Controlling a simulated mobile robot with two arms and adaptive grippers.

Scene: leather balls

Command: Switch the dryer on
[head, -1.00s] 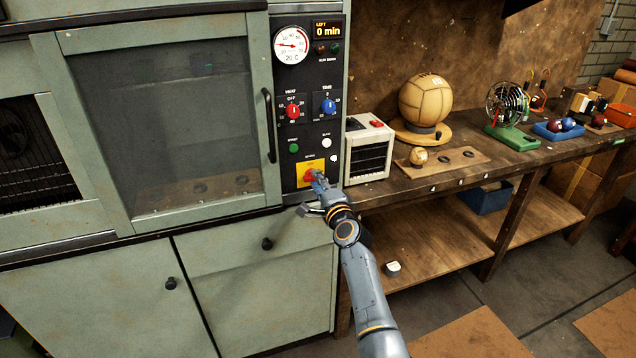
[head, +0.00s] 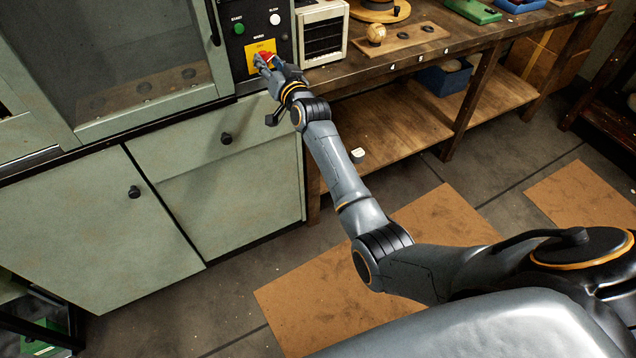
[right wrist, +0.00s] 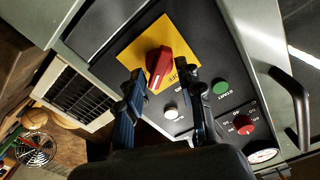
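The dryer (head: 245,185) is a pale green cabinet with a glass door at the left of the head view. Its black control panel (head: 284,41) carries a red rotary switch (head: 265,56) on a yellow plate, below a green and a white button. My right gripper (head: 265,66) is at this switch and partly hides it. In the right wrist view the red switch (right wrist: 159,66) shows between and just beyond the two spread fingertips of the right gripper (right wrist: 163,80). Whether a finger touches it I cannot tell. My left gripper is not in view.
A cream box with a dark grille (head: 322,34) stands close right of the panel on the wooden workbench (head: 385,62). A small ball (head: 376,33) sits on a holed board there. The dryer's door handle (head: 213,24) juts out left of the panel. Brown mats (head: 340,290) lie on the floor.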

